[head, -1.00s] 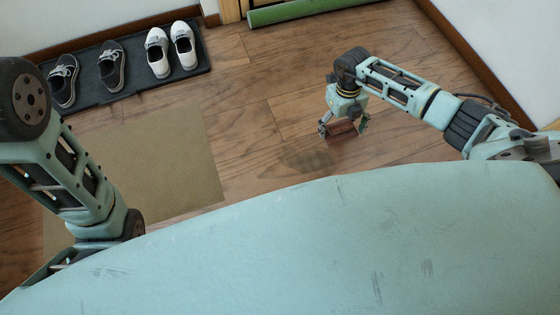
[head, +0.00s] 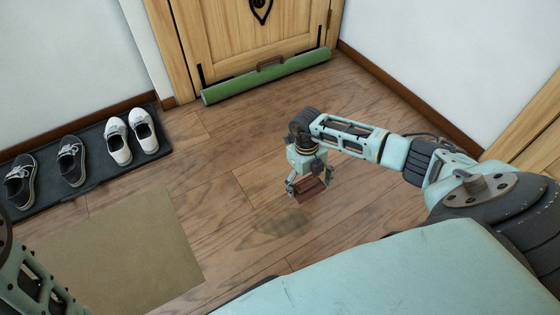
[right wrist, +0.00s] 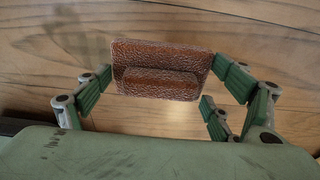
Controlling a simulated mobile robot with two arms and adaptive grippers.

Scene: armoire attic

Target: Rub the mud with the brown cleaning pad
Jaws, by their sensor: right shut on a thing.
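The brown cleaning pad (head: 311,189) is a small block with a raised grip. My right gripper (head: 306,186) is shut on it, low over the wooden floor; I cannot tell whether the pad touches the boards. In the right wrist view the pad (right wrist: 160,58) sits between the green fingers. The mud (head: 280,222) is a faint dark patch on the floor, just below and left of the pad in the head view. Part of my left arm shows at the lower left; its gripper is out of view.
A beige mat (head: 120,250) lies left of the mud. A dark shoe tray (head: 92,182) with several shoes stands at the left wall. A green roll (head: 265,78) lies along the wooden door (head: 250,35). Floor between is clear.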

